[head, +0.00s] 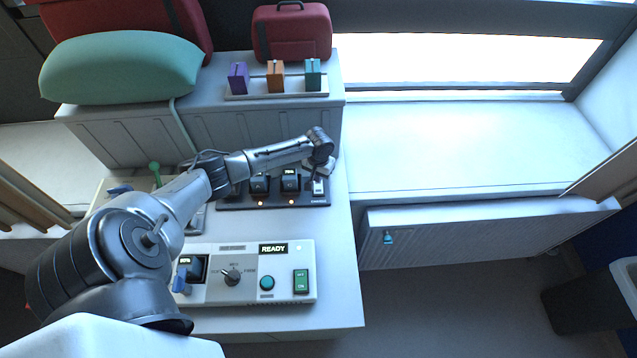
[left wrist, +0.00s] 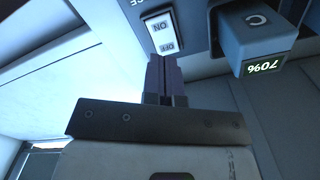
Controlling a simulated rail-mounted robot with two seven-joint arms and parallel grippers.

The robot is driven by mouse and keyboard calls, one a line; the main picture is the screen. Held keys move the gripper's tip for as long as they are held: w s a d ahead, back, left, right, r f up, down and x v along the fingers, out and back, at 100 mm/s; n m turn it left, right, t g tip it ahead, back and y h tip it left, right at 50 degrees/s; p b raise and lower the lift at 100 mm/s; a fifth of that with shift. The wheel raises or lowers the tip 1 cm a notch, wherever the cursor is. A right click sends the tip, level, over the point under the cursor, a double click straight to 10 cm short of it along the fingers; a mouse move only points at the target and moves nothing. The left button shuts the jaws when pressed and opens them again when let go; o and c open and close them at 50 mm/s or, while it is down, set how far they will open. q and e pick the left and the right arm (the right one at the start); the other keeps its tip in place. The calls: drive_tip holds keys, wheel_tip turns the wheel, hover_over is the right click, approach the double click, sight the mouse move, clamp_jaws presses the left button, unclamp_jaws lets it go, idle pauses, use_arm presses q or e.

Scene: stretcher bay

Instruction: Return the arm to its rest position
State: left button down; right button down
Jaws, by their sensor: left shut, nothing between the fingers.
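My left arm (head: 180,195) comes in from the left and reaches across the white counter. Its left gripper (head: 318,182) points down at the right end of a dark charger strip (head: 262,207). In the left wrist view the fingers (left wrist: 165,75) are shut with nothing between them. A white rocker switch (left wrist: 162,32) marked ON and OFF lies just ahead of the fingertips; I cannot tell whether they touch it. My right gripper is not in view.
A dark block (left wrist: 255,40) reading 70% stands beside the switch. A control panel (head: 215,292) with a READY display lies nearer. Behind, a raised shelf carries three coloured blocks on a rack (head: 300,95), a teal pillow (head: 120,68) and a red case (head: 292,35). The right-hand bench (head: 480,150) is bare.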

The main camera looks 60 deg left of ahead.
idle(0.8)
use_arm(q)
drive_tip(key=shift+s+m, duration=0.1)
drive_tip(key=shift+m, duration=0.4)
drive_tip(key=shift+s+a+r+m, duration=0.1)
drive_tip(key=shift+s+a+m, duration=0.1)
drive_tip(key=shift+a+m, duration=0.25)
drive_tip(key=w+d+r+m+t+y, duration=0.2)
drive_tip(key=w+d+r+m+t, duration=0.15)
drive_tip(key=d+r, duration=0.4)
drive_tip(key=w+d+r+m+t+y, duration=0.2)
drive_tip(key=d+r+m, duration=0.35)
drive_tip(key=r, duration=0.25)
drive_tip(key=s+d+r+t+h+p, duration=0.2)
drive_tip(key=s+d+r+p, duration=0.3)
drive_tip(key=s+d, duration=0.55)
drive_tip(key=s+d+f+n+g+h+p, duration=0.1)
drive_tip(key=s+d, duration=0.3)
drive_tip(key=s, duration=0.4)
drive_tip(key=s+d+f+n+g+h+p, duration=0.1)
drive_tip(key=s+d+f+g, duration=0.2)
drive_tip(key=s, duration=0.6)
drive_tip(key=shift+s+d+p, duration=0.3)
drive_tip(key=shift+d, duration=0.25)
